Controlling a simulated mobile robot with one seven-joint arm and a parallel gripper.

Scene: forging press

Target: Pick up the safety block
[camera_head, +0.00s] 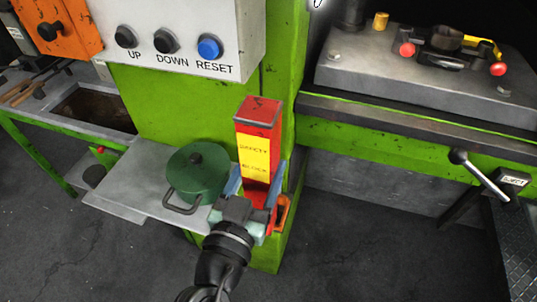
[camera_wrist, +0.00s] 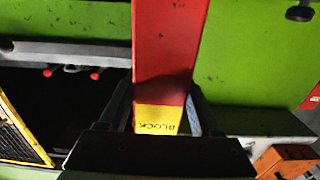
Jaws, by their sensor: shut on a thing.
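The safety block (camera_head: 259,148) is a tall red bar with a yellow label, upright in front of the green press column. My gripper (camera_head: 257,178) is shut on its lower part, with a blue-grey finger on each side. In the wrist view the block (camera_wrist: 168,45) runs up from between the fingers of my gripper (camera_wrist: 160,112), with part of the yellow label reading BLOCK. The block's lower end is mostly hidden by my gripper, so I cannot tell whether it rests on anything.
A green lidded pot (camera_head: 198,170) stands on a grey shelf (camera_head: 135,180) just left of my gripper. An orange bracket (camera_head: 283,212) is close on the right. The button panel (camera_head: 180,35) hangs above left. The press bed (camera_head: 400,80) and a lever (camera_head: 478,172) are to the right.

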